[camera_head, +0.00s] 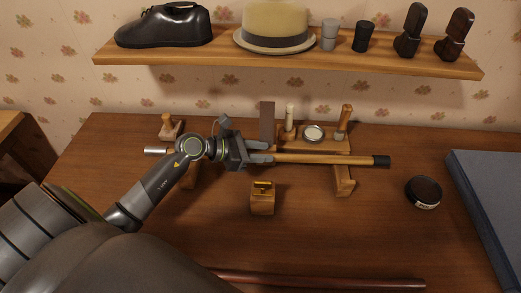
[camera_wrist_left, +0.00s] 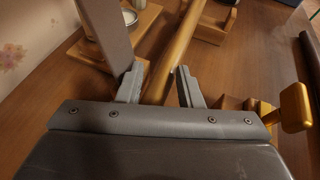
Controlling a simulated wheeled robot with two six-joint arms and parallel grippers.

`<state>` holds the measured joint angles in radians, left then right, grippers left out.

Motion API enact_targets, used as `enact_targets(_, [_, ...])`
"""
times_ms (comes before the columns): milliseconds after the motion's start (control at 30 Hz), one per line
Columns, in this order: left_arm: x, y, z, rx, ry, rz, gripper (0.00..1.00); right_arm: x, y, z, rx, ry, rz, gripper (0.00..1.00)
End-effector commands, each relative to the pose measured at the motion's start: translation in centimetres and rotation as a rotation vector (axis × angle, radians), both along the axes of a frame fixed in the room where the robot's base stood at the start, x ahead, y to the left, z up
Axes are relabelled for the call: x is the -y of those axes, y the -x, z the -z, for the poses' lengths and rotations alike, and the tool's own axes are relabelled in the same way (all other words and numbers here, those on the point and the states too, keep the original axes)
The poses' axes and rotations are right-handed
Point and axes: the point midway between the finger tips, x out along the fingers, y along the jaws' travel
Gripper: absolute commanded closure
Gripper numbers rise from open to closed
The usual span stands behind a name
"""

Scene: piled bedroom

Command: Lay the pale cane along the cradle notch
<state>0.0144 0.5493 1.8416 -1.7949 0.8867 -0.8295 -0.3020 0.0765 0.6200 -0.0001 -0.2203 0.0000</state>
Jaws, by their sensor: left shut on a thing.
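The pale cane (camera_head: 325,159) is a light wooden rod with a black end at the right and a silver end at the left. It runs left to right across the desk; it also shows in the left wrist view (camera_wrist_left: 181,40). My left gripper (camera_head: 270,152) is shut on the cane near its middle, with a finger on each side in the left wrist view (camera_wrist_left: 160,87). The wooden cradle has a right support (camera_head: 344,182) and a left support (camera_head: 190,177), partly hidden by my arm. The cane crosses over both; I cannot tell whether it touches the notches. My right gripper is out of view.
A small wooden block with a brass top (camera_head: 262,199) stands in front of the cane. Behind it are a grey upright slab (camera_head: 267,122) and a wooden rack (camera_head: 325,145). A dark rod (camera_head: 330,283) lies in front; a black round tin (camera_head: 424,192) sits right.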

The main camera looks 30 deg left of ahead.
Motion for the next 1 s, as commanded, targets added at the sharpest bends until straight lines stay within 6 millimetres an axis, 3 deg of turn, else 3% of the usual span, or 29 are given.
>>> enact_targets(933, [0.02,-0.02,0.23,0.001,0.001,0.0,0.98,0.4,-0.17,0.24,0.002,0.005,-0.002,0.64])
enact_targets(967, [0.01,-0.01,0.22,0.001,0.001,0.0,0.64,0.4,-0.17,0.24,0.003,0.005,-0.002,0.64])
enact_targets(1000, [0.01,-0.01,0.22,0.001,0.001,0.0,0.58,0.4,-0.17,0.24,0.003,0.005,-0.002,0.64])
